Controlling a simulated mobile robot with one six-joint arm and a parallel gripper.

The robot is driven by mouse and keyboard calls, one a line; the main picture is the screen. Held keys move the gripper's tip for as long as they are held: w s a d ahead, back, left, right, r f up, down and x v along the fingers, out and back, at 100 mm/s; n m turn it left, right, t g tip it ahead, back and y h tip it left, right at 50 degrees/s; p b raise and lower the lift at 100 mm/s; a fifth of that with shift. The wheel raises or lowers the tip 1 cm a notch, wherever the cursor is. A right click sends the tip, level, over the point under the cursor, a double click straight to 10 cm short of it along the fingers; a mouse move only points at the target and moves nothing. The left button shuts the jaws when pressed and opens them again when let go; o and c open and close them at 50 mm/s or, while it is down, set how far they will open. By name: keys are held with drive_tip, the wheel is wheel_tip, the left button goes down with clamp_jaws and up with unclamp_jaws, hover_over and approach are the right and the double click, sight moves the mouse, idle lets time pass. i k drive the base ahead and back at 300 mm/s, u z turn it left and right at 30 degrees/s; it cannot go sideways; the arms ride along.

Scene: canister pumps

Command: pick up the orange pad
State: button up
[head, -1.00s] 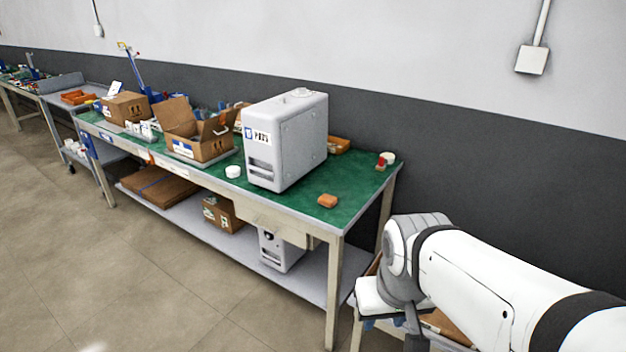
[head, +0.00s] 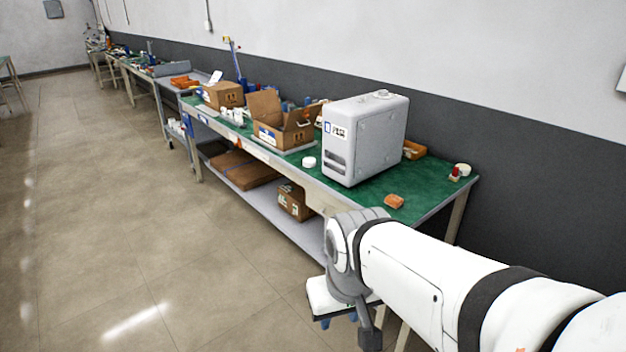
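The orange pad (head: 394,201) lies flat on the green top of the workbench, near its front right edge and to the right of the large grey canister box. My arm reaches in from the lower right. My gripper (head: 362,328) hangs low at the arm's end, in front of the bench and below the level of its top, apart from the pad. Its fingers are mostly hidden and too small to tell whether they are open or shut.
The grey box (head: 366,140) stands close to the pad. A white round lid (head: 308,162) lies left of it, an open cardboard box (head: 282,122) farther left. An orange tray (head: 414,150) and a small white-and-red item (head: 460,171) sit behind. The floor (head: 110,220) at left is clear.

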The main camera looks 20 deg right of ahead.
sight(393, 201)
drive_tip(key=u, duration=0.75)
drive_tip(key=i, duration=2.65)
drive_tip(key=z, duration=3.4)
drive_tip(key=i, duration=1)
drive_tip(key=z, duration=0.1)
